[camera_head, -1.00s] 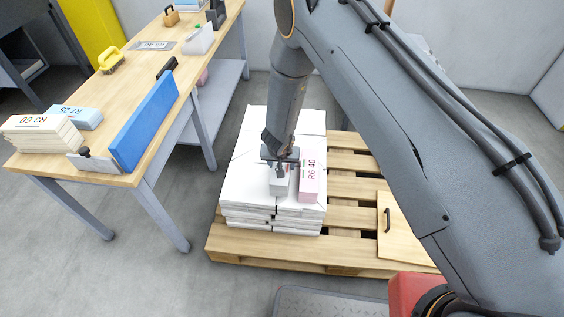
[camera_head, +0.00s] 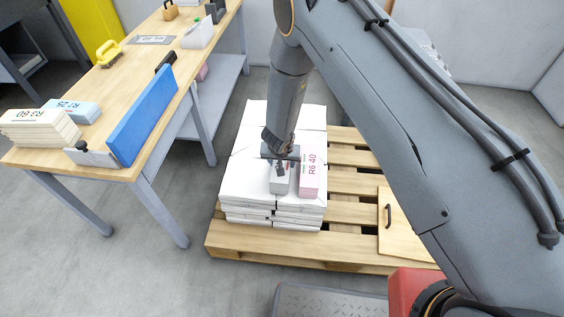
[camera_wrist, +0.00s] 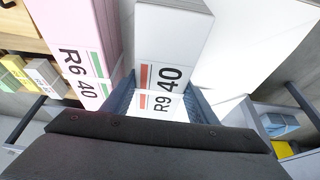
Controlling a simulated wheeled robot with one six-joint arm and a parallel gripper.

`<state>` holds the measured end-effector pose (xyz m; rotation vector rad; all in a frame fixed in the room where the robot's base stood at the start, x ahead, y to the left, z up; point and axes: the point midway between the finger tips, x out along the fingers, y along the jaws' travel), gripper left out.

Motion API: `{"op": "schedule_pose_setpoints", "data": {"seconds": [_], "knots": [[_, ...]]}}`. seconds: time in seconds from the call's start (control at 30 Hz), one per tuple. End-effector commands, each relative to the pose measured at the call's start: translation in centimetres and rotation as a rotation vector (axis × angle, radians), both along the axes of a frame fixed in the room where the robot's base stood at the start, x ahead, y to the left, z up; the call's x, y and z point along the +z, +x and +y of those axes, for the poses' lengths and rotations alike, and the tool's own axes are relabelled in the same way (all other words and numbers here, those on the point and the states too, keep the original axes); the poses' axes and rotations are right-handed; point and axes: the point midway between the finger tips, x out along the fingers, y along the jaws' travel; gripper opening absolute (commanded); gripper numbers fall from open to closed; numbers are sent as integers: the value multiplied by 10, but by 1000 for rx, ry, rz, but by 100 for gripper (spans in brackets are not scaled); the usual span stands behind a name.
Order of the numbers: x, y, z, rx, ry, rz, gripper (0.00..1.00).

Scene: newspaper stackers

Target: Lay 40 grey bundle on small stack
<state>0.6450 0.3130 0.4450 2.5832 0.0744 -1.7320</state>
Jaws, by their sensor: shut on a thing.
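The grey bundle (camera_wrist: 172,35), labelled R9 40, is between the fingers of my gripper (camera_head: 281,166), which is shut on it. In the head view the grey bundle (camera_head: 279,184) is over the front part of the white paper stack (camera_head: 243,180) on the pallet. A pink bundle (camera_head: 311,176), labelled R6 40, lies on that stack just to its right. It also shows in the wrist view (camera_wrist: 78,35), to the left of the grey bundle. I cannot tell whether the grey bundle touches the stack top.
The wooden pallet (camera_head: 350,184) has bare slats to the right of the stack, with a handled board (camera_head: 397,225) on it. A workbench (camera_head: 130,78) at the left holds a blue upright plate (camera_head: 143,115) and other bundles (camera_head: 42,132). Grey floor lies between.

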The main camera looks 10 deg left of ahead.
Motion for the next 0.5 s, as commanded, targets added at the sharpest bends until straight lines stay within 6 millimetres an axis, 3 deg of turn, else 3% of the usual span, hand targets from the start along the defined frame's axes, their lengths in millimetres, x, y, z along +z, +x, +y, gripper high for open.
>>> {"op": "schedule_pose_setpoints", "data": {"seconds": [0.5], "knots": [[-7, 1, 1, 1, 1, -3, 0]]}}
